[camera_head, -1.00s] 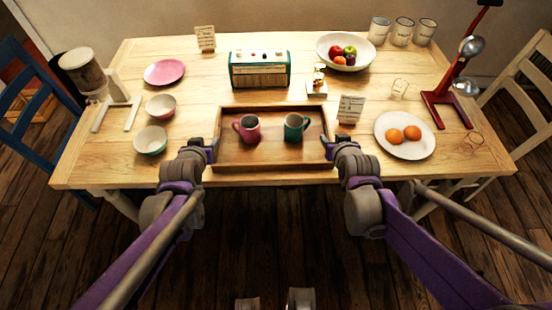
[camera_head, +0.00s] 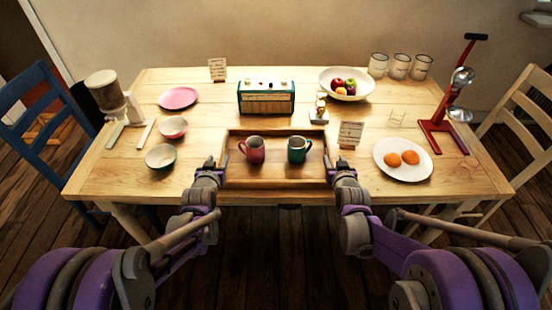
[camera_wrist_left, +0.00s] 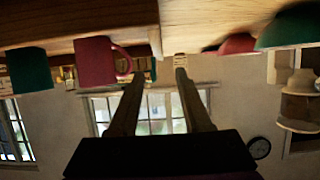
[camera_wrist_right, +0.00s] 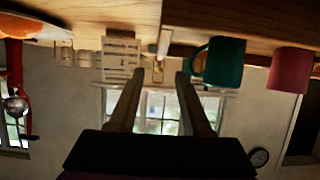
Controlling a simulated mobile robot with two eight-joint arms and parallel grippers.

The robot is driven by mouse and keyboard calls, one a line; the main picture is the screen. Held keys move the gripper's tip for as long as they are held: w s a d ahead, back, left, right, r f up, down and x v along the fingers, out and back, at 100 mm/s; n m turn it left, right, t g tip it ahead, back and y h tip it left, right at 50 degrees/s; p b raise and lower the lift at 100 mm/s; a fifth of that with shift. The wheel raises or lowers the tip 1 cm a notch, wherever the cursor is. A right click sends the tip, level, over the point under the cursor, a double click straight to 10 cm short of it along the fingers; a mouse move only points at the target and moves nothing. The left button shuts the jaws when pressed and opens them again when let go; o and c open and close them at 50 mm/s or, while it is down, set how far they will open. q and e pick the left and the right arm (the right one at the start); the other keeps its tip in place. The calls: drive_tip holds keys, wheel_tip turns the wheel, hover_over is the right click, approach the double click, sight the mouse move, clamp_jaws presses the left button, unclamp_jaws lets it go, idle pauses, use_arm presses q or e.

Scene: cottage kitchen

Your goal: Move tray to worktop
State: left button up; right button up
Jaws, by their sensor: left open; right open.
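A wooden tray (camera_head: 275,183) lies at the front middle of the wooden table, with a pink mug (camera_head: 252,150) and a green mug (camera_head: 299,150) standing in it. My left gripper (camera_head: 217,164) is open at the tray's left side. My right gripper (camera_head: 335,164) is open at the tray's right side. Whether the fingers straddle or touch the side walls I cannot tell. The left wrist view shows the pink mug (camera_wrist_left: 96,62) beside the open fingers (camera_wrist_left: 156,75). The right wrist view shows the green mug (camera_wrist_right: 223,62) beside the open fingers (camera_wrist_right: 160,78).
Two bowls (camera_head: 160,156) and a pink plate (camera_head: 178,98) are left of the tray. A radio (camera_head: 266,97) stands behind it. A small card (camera_head: 350,135) and a plate with oranges (camera_head: 384,165) are to the right. A red stand (camera_head: 434,130) is further right.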

sight(223, 150)
use_arm(q)
drive_tip(key=x, duration=0.9)
drive_tip(key=shift+f, duration=0.1)
use_arm(e)
drive_tip(key=x, duration=0.9)
drive_tip(key=shift+f, duration=0.1)
use_arm(q)
clamp_jaws()
use_arm(e)
clamp_jaws()
